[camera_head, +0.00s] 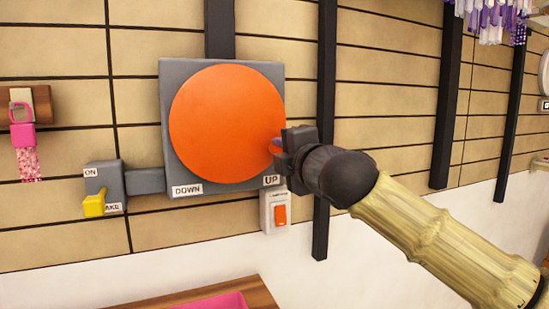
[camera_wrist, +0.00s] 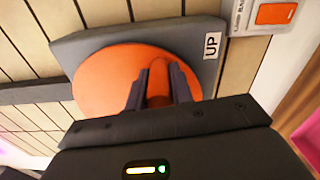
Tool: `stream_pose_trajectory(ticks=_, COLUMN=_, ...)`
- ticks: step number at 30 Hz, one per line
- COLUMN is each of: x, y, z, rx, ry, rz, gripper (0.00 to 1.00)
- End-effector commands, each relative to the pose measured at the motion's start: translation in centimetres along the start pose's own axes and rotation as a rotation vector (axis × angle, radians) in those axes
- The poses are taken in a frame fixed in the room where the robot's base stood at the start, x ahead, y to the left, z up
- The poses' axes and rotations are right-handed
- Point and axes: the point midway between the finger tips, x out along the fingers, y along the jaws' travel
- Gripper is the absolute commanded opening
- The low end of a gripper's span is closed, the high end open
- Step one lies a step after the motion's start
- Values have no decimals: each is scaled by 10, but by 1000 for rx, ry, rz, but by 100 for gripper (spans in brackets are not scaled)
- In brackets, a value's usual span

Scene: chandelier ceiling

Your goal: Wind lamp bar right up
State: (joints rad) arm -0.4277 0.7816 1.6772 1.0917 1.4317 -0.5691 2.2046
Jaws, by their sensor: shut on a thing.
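A large orange disc (camera_head: 225,120) sits on a grey wall plate (camera_head: 172,82) labelled DOWN at lower left and UP at lower right. In the wrist view, the disc (camera_wrist: 105,85) carries an orange peg-like handle (camera_wrist: 159,78) near its edge. My gripper (camera_head: 281,147) is at the disc's right edge, a little above the UP label (camera_head: 271,180). In the wrist view, the fingers of my gripper (camera_wrist: 160,90) stand on both sides of the handle and are shut on it. The head view mostly hides the handle behind the fingers. The lamp bar itself cannot be made out.
A grey box (camera_head: 107,174) marked ON, with a yellow lever (camera_head: 94,205) pointing down to a partly hidden label, is left of the plate. A white switch box with an orange rocker (camera_head: 281,215) is just below UP. Dark vertical posts (camera_head: 326,100) line the wall.

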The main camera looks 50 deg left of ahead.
Motion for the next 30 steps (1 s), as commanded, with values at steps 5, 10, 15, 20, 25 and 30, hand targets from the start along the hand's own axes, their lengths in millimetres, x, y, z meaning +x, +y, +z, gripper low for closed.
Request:
stream_pose_trajectory(ticks=5, x=1, y=-5, z=1, rx=10, ry=-1, rz=-8, gripper=0)
stream_pose_trajectory(ticks=10, x=1, y=-5, z=1, rx=11, ry=1, rz=-9, gripper=0)
stream_pose_trajectory(ticks=15, x=1, y=-5, z=0, rx=9, ry=1, rz=-7, gripper=45)
stream_pose_trajectory(ticks=20, x=0, y=-3, z=0, rx=8, ry=1, rz=-5, gripper=45)
stream_pose_trajectory(ticks=25, x=-2, y=-2, z=0, rx=7, ry=1, rz=-3, gripper=45)
stream_pose_trajectory(ticks=30, x=-14, y=-2, z=1, rx=5, ry=0, rz=-1, gripper=45)
